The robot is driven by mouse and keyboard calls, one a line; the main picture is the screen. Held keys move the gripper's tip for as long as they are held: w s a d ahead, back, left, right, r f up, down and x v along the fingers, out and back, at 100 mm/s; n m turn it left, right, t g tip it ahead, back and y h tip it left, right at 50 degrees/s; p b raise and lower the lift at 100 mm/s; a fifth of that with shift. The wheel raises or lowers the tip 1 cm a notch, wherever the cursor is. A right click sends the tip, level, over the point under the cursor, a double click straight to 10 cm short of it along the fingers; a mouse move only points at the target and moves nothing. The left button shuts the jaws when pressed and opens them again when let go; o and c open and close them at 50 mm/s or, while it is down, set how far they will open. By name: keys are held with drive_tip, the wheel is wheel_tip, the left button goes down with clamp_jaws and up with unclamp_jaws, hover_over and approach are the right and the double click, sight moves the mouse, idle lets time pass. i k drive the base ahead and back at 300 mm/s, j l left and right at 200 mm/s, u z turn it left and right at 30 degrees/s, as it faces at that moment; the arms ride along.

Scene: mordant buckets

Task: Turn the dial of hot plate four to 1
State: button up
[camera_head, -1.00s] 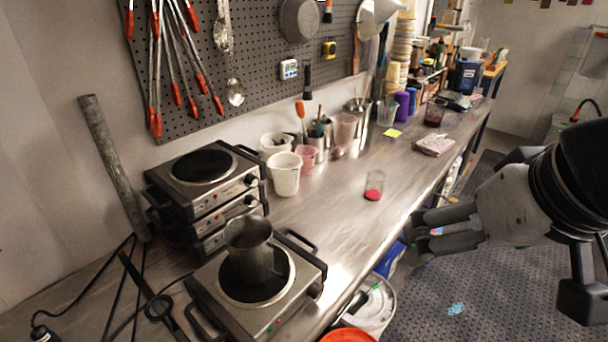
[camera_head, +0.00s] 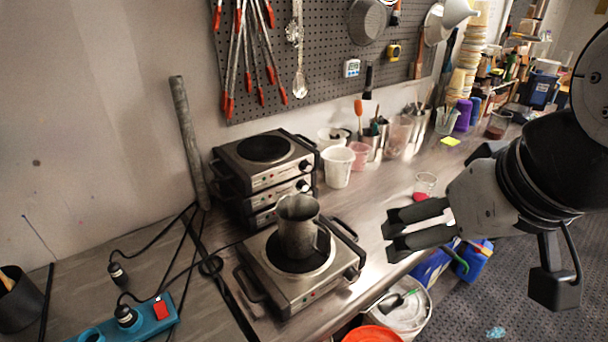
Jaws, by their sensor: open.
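A single hot plate (camera_head: 284,293) stands at the front of the bench with a metal pitcher (camera_head: 297,232) on its round plate. A stack of several hot plates (camera_head: 265,170) stands behind it, with dark dials on the right side of their front faces. I cannot read a number on any hot plate, nor any dial setting. The front hot plate's dial (camera_head: 351,274) shows small and dark at its right corner. My gripper (camera_head: 388,238) is open and empty, to the right of the front hot plate and apart from it.
A teal power strip (camera_head: 150,318) and black cables lie at the left. White and pink cups (camera_head: 337,166) stand behind, and a glass with red contents (camera_head: 424,186) is near my gripper. Buckets (camera_head: 405,306) stand below the bench edge. Bare bench lies between the front hot plate and the cups.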

sight(351, 275)
drive_tip(key=k+j+z, duration=0.25)
drive_tip(key=j, duration=0.2)
drive_tip(key=k+j+z, duration=0.2)
drive_tip(key=k+j, duration=0.2)
